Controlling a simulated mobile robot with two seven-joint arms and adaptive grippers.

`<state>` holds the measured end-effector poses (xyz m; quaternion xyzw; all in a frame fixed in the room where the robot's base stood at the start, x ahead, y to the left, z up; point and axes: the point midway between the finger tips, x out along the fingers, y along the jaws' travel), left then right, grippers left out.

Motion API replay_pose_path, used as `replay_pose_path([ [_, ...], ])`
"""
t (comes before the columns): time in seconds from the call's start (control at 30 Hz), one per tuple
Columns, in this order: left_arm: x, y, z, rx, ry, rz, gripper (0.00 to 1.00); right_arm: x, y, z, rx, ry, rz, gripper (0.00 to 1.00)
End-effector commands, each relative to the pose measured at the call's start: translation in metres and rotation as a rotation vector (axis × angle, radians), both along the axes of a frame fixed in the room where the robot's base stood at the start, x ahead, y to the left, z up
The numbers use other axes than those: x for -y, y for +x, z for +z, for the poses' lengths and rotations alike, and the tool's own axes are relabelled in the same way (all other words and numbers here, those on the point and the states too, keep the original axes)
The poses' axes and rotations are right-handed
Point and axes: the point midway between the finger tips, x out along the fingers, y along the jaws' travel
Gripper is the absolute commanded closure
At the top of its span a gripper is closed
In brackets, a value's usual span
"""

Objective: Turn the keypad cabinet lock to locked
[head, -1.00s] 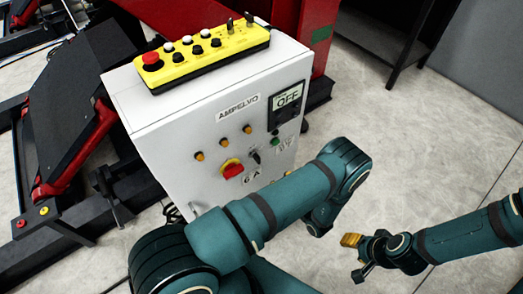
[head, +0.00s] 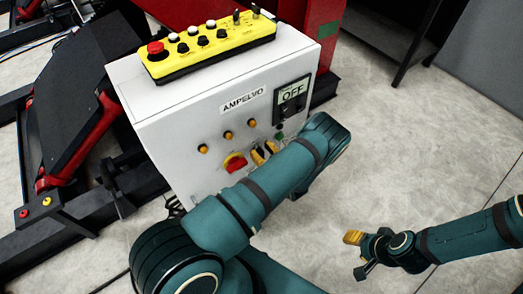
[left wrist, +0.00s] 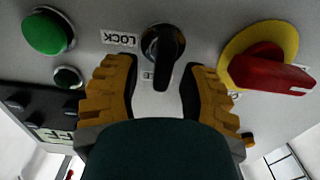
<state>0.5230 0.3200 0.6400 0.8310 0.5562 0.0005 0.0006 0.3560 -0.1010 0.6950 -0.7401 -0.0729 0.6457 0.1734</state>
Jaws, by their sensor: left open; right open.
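The cabinet lock (left wrist: 163,45) is a black rotary knob on the cabinet's front in the left wrist view. Its handle points down in that picture, with an upside-down LOCK label (left wrist: 119,39) to its left and another label partly hidden behind the handle. My left gripper (left wrist: 158,72) is open, its two yellow fingers on either side of the handle with gaps visible. In the head view my left gripper (head: 264,153) is at the cabinet front, and it hides the lock. My right gripper (head: 357,254) is open and empty over the floor.
The white cabinet (head: 180,128) carries a red-and-yellow switch (head: 235,163) close to the left gripper, orange buttons, and a display (head: 292,93) reading OFF. A green button (left wrist: 48,32) shows in the left wrist view. A yellow control box (head: 212,46) lies on top.

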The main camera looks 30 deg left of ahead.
Motion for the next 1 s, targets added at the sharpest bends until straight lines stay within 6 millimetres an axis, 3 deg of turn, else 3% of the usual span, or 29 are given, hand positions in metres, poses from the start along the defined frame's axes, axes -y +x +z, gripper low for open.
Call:
replay_pose_path([
  [0.27, -0.0011, 0.0005, 0.0001, 0.000, 0.000, 0.000, 0.58, 0.0000, 0.0001, 0.0000, 0.000, 0.000, 0.000, 0.53],
  [0.37, -0.0009, 0.0004, 0.0001, 0.000, 0.000, 0.000, 0.86, 0.0000, 0.0001, 0.0000, 0.000, 0.000, 0.000, 0.53],
  [0.4, -0.0009, 0.0004, 0.0001, 0.000, 0.000, 0.000, 1.00, 0.0000, 0.0001, 0.0000, 0.000, 0.000, 0.000, 0.53],
  [1.0, -0.0010, 0.0016, -0.0002, -0.058, 0.024, 0.000, 1.00, 0.0000, -0.0001, -0.0003, 0.000, 0.000, 0.000, 0.53],
])
